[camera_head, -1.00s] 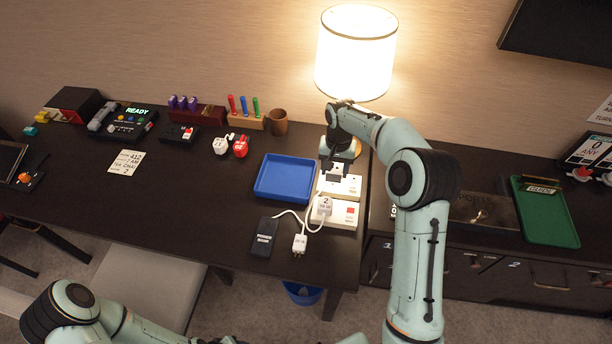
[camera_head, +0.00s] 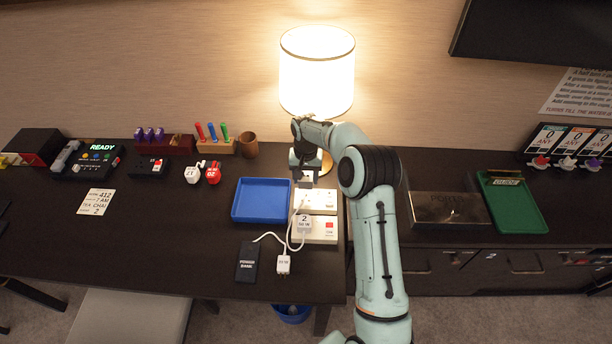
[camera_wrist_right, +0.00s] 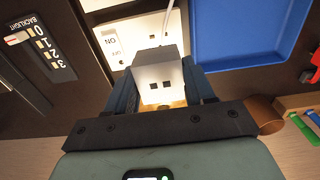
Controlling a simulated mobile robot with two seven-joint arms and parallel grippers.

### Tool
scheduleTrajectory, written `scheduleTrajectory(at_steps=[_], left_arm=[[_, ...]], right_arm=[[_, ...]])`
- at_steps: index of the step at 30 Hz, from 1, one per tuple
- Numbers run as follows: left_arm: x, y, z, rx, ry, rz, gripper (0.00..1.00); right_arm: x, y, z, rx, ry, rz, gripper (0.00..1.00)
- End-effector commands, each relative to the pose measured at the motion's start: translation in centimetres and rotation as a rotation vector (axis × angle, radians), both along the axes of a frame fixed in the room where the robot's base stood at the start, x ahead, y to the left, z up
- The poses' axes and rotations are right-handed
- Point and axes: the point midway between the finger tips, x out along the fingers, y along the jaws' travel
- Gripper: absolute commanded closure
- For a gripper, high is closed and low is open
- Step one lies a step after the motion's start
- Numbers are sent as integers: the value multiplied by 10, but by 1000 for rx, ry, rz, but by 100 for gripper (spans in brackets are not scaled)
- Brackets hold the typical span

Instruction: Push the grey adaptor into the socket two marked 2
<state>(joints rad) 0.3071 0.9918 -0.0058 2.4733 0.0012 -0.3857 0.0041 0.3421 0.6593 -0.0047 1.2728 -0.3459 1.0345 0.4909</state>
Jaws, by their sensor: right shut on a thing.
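My right gripper (camera_head: 304,174) is above the back edge of a white socket unit (camera_head: 318,200). It is shut on the grey adaptor, a boxy block with two small dark slots on its facing side. The adaptor (camera_wrist_right: 160,76) sits between both fingers in the right wrist view, partly hiding the white unit (camera_wrist_right: 112,47) beyond it. Its far side is hidden, so I cannot tell whether it touches the unit. A second white unit (camera_head: 324,231) in front has a red switch and a white piece marked 2 (camera_head: 304,222). My left gripper is not in view.
A blue tray (camera_head: 235,213) lies left of the units. A white cable runs to a white plug (camera_head: 283,264) beside a black power bank (camera_head: 247,262). A lit lamp (camera_head: 317,75) stands behind my gripper. A wooden cup (camera_head: 249,145) stands behind the tray.

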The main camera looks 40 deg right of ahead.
Motion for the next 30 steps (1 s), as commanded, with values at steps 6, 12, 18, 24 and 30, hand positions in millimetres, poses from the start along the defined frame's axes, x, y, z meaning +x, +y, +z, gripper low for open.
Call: scheduleTrajectory(at_steps=[6,12,18,24,30], left_arm=[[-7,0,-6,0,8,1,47],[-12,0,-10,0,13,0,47],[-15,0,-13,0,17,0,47],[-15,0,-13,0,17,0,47],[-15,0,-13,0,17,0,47]], right_arm=[[-2,0,-20,0,5,-1,80],[-2,0,-40,0,5,-2,80],[-1,0,-53,1,2,-2,80],[-1,0,-56,1,2,-1,80],[-1,0,-56,0,1,-1,80]])
